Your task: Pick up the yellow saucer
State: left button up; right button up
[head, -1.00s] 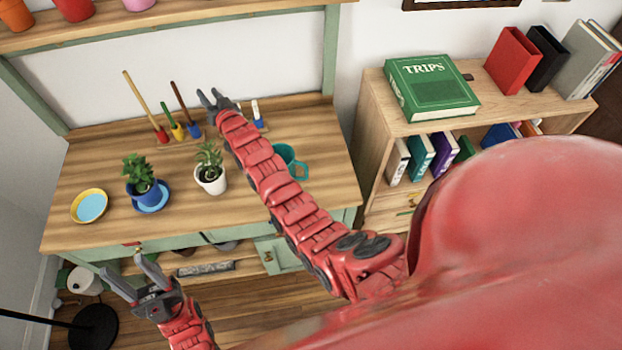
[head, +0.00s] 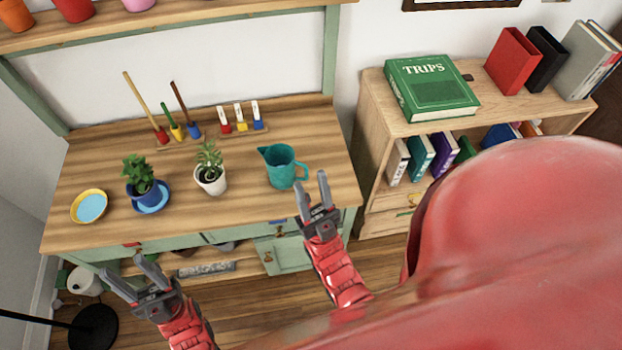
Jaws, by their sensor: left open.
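The yellow saucer (head: 76,206) lies at the left end of the wooden tabletop (head: 110,215), with a light blue round inside its yellow rim. My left gripper (head: 122,266) is open and empty. In the picture it is below and a little right of the saucer, in front of the table's front edge and apart from the saucer. My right gripper (head: 310,180) is at the table's front right, just below and right of the teal jug (head: 280,168). Its fingers are apart with nothing between them.
A plant in a blue pot (head: 139,192) on a blue saucer stands right of the yellow saucer, then a plant in a white pot (head: 211,182). A bookcase (head: 375,125) is at right.

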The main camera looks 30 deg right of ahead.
aim_at(91, 205)
jog(key=i+j+u, duration=0.6)
jog(key=i, duration=0.3)
